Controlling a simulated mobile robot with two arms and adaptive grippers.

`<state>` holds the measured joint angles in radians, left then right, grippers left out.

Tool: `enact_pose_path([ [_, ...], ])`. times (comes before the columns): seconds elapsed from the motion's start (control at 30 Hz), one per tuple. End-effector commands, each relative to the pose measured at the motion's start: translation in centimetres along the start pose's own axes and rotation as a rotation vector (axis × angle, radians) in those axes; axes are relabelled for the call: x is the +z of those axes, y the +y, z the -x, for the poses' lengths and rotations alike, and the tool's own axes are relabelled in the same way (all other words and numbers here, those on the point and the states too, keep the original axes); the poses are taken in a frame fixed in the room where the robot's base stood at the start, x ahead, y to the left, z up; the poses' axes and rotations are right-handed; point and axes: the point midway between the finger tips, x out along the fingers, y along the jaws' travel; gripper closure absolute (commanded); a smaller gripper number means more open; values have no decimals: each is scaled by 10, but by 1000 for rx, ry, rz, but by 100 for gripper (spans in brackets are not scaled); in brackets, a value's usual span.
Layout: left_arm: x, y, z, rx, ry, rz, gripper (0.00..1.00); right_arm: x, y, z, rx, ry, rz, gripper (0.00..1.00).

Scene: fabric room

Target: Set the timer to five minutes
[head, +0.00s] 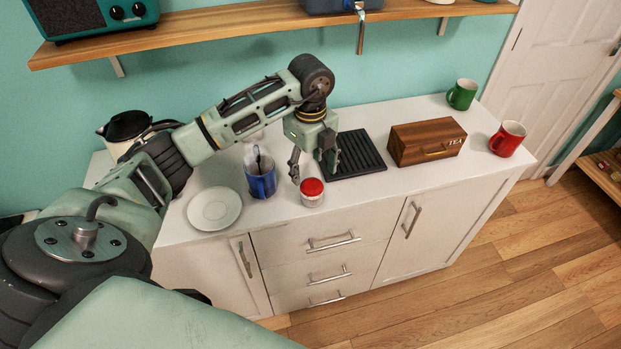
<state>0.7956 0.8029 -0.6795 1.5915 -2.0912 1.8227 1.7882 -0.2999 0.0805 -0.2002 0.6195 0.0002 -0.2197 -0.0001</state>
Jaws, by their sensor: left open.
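A small round white object with a red top (312,191), which looks like the timer, stands upright near the front edge of the white counter. Any markings on it are too small to read. My left gripper (314,170) points down with its fingers spread, just above and behind the red top in the picture. It is open and holds nothing. I cannot tell whether a fingertip touches the timer. My right gripper is not in view.
A black ridged mat (356,155), wooden tea box (427,141), red mug (507,138) and green mug (462,94) are to the right. A wooden shelf (215,32) hangs above.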

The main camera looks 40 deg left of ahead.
Motion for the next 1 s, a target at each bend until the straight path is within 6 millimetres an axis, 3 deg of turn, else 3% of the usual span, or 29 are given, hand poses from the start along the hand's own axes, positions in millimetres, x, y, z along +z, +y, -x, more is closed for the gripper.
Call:
enact_pose_path([
  [0.1, 1, -1, 26, -4, -1, 1, 39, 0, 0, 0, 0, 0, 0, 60],
  [0.33, 0, 0, 55, -1, 0, 0, 39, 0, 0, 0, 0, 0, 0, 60],
  [1.0, -3, -1, 59, -4, 9, -8, 39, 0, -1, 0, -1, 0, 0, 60],
])
